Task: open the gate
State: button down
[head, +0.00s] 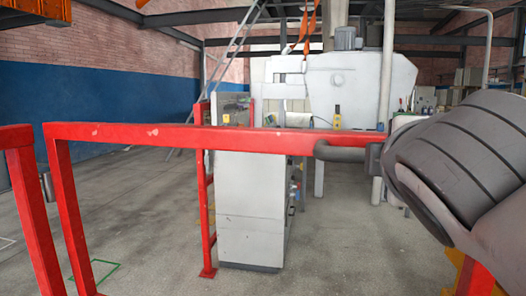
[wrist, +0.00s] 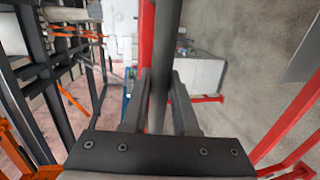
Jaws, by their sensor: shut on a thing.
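The gate (head: 180,135) is a red tubular frame that spans the head view, with a long top rail and a left upright. A dark grey bar handle (head: 335,153) is fixed at the right part of the top rail. In the wrist view the handle (wrist: 167,50) runs between the two fingers of my gripper (wrist: 160,80), which is shut on it. The red rail (wrist: 146,30) shows just beside the handle. In the head view my arm covers the gripper and the gate's right end, so I cannot tell whether it stands ajar there.
A separate red frame (head: 22,165) stands left of the gate, with a small grey cylinder (head: 46,187) between them. Behind the gate stand a white cabinet (head: 250,195) and a large pale machine (head: 335,90). Grey floor (head: 140,210) is clear behind the gate's left part.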

jog(key=shift+s+a+f, duration=0.1)
jog(key=shift+s, duration=0.15)
dwell(0.4)
jog(key=c, duration=0.7)
grip_release()
jog(key=shift+s, duration=0.15)
